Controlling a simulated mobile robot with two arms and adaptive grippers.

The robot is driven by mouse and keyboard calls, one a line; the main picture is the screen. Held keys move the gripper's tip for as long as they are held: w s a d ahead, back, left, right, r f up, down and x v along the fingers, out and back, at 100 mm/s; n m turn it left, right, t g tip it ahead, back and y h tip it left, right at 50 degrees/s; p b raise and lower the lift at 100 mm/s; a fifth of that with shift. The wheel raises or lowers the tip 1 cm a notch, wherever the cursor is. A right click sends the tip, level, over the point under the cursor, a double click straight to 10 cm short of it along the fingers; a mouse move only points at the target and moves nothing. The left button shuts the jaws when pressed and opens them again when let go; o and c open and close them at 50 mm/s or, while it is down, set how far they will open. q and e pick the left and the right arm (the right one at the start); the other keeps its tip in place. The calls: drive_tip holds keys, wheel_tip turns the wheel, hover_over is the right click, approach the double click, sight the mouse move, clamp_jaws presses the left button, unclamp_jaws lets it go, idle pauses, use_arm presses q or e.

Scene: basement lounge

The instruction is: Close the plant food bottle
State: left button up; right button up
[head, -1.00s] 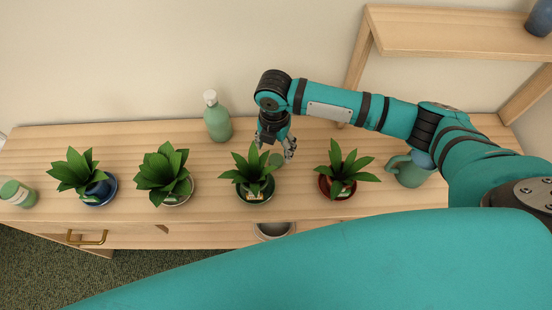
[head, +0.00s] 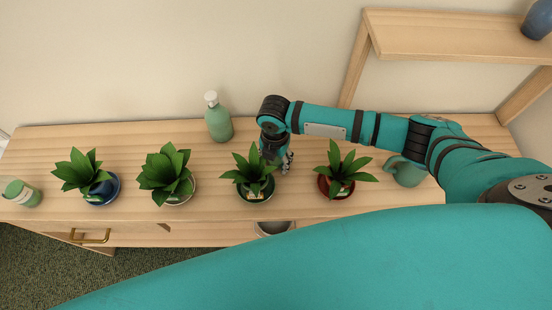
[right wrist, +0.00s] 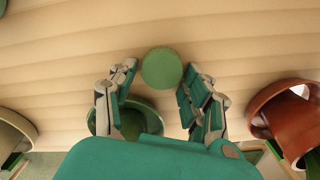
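A small round green disc, perhaps a cap, (right wrist: 161,68) lies on the wooden top in the right wrist view; my arm hides it in the head view. My right gripper (head: 281,161) is open and points down behind the third plant. In the wrist view its fingers (right wrist: 160,82) stand on both sides of the disc with gaps. A green and white bottle (head: 20,192) is at the far left. A pale green bottle with a white top (head: 219,121) stands upright near the wall. I cannot tell which is the plant food bottle. My left gripper is out of view.
Several potted plants line the front: blue pot (head: 101,189), pale pot (head: 181,196), dark green pot (head: 258,192) and red pot (head: 340,188). A green mug (head: 408,173) stands right, under my arm. The wooden top (head: 120,143) is clear behind the left plants.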

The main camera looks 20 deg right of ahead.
drive_tip(key=c, duration=0.3)
wheel_tip(320, 180, up, 10)
drive_tip(key=shift+r+b, duration=0.1)
drive_tip(key=shift+b, duration=0.65)
wheel_tip(320, 180, up, 6)
drive_tip(key=m, duration=1.3)
hover_over(276, 162)
drive_tip(key=s+d, duration=0.2)
drive_tip(key=d, duration=0.1)
drive_tip(key=shift+s+d+r+m, duration=0.5)
drive_tip(key=shift+s+r+m, duration=0.45)
drive_tip(key=shift+m, duration=1.6)
drive_tip(key=shift+s+d+r+m, duration=0.5)
drive_tip(key=shift+s+r+m, duration=0.45)
drive_tip(key=shift+m, duration=1.55)
drive_tip(key=shift+s+d+r+m, duration=0.5)
drive_tip(key=shift+s+r+m, duration=0.45)
drive_tip(key=shift+m, duration=1.6)
